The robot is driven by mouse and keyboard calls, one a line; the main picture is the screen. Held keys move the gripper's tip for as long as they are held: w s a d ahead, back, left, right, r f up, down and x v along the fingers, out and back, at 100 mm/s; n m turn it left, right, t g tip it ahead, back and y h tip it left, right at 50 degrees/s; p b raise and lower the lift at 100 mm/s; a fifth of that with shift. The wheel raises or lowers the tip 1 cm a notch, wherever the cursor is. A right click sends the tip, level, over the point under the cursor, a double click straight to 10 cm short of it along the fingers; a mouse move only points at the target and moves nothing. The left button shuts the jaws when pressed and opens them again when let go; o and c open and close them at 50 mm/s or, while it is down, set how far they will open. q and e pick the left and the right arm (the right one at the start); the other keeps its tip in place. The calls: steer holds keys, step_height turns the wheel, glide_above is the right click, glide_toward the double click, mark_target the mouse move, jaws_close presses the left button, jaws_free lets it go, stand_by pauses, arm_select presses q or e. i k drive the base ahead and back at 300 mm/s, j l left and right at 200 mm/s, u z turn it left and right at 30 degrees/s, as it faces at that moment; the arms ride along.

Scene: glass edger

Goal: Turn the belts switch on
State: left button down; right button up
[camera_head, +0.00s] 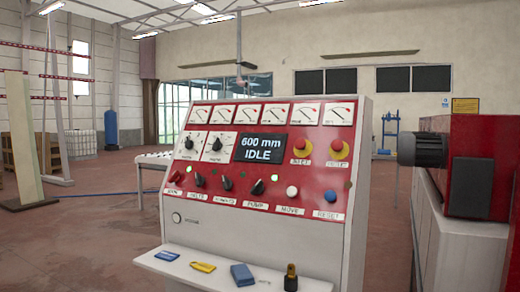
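The control panel (225,231) of the machine stands in front of me, with a red face and a white frame. The belts switch (199,180) is a small black knob in the lower row, second from the left, above a label that appears to read BELTS. The exact angle of its pointer is too small to tell. A lit green lamp (189,168) shows just up and left of it. The display (261,148) reads 600 mm and IDLE. Neither of my grippers is in view.
The spindles knob (226,183), pump knob (258,187), white move button (292,191) and blue reset button (330,196) share the row. Small items, including a blue block (242,274), lie on the ledge. A red machine (478,165) stands right.

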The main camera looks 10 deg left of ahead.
mark_target(200, 181)
steer(key=j+z, duration=0.2)
steer(key=j, duration=0.35)
steer(key=j+z, duration=0.15)
steer(key=j, duration=0.4)
steer(key=j+z, duration=0.2)
steer(key=j, duration=0.35)
steer(key=j+z, duration=0.15)
steer(key=j, duration=0.35)
steer(key=k+j+z, duration=0.2)
steer(key=j, duration=0.35)
steer(key=k+j+z, duration=0.15)
steer(key=j, duration=0.35)
steer(key=i, duration=0.05)
